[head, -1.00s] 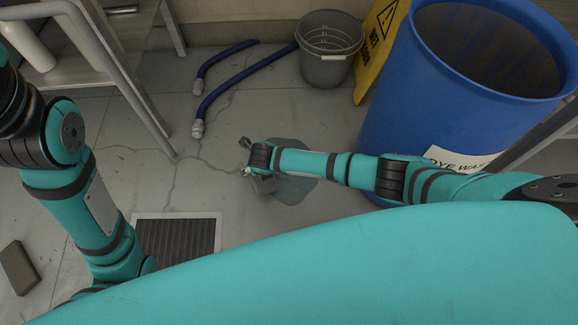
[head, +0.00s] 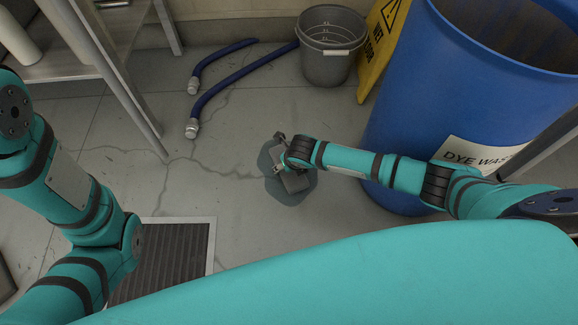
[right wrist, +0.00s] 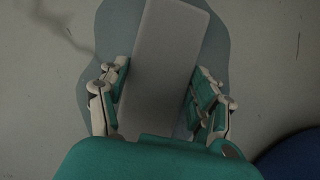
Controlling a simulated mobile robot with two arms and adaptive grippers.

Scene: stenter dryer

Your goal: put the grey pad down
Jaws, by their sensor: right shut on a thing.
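The grey pad (right wrist: 168,50) is a flat, pale oblong block between the two fingers of my right gripper (right wrist: 162,80) in the right wrist view. My right gripper is shut on the pad. I cannot tell whether the pad touches the floor. My left arm comes in at the left of the head view, but its gripper is out of sight.
A blue dye waste drum (head: 420,110) stands right of the wet patch. A grey bucket (head: 331,50), a yellow wet floor sign (head: 382,45) and blue hoses (head: 240,90) are farther back. A floor grate (head: 165,260) lies at lower left. Bare cracked floor surrounds the patch.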

